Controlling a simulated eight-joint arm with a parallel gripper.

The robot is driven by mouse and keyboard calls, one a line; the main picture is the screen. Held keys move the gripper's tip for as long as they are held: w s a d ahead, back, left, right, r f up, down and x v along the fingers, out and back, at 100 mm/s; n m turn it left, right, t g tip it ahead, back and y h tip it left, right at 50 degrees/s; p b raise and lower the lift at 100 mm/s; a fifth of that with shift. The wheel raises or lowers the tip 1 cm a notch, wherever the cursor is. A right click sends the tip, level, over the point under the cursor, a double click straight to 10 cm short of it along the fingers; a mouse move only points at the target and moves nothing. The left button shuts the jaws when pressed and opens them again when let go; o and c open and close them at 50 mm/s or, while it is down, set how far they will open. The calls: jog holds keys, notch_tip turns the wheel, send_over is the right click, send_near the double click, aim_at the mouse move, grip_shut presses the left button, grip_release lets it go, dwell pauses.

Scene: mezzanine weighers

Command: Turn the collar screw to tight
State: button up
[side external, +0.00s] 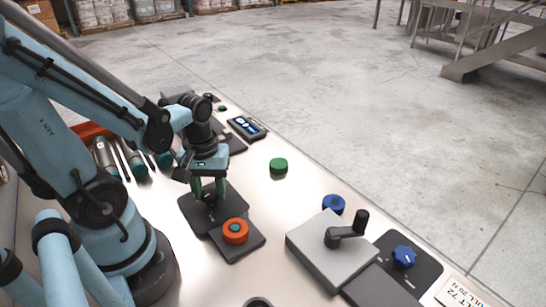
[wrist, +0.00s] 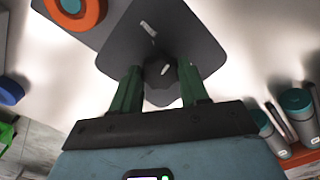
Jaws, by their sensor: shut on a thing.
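A dark faceted knob (wrist: 158,76), which I take for the collar screw, stands on a dark grey plate (wrist: 205,50) with rounded corners. The knob has a short white mark on its top, and the plate has a pale mark farther out. In the wrist view my gripper (wrist: 161,88) has one green finger on each side of the knob and is shut on it. In the side view my gripper (side external: 208,193) points straight down over the same plate (side external: 188,206); its fingers largely hide the knob there.
An orange ring knob (side external: 236,231) sits on a plate close in front. A grey box with a crank (side external: 346,234), a blue star knob (side external: 404,256), a blue ring (side external: 333,204) and a green puck (side external: 279,166) stand to the right. Teal-capped bottles (side external: 106,157) are at left.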

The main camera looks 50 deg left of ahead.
aim_at(210, 193)
jog(key=m, duration=1.1)
jog(key=shift+a+m, duration=0.1)
jog(key=shift+m, duration=1.8)
jog(key=o, duration=1.1)
jog(key=shift+c, duration=0.2)
notch_tip(210, 193, up, 12)
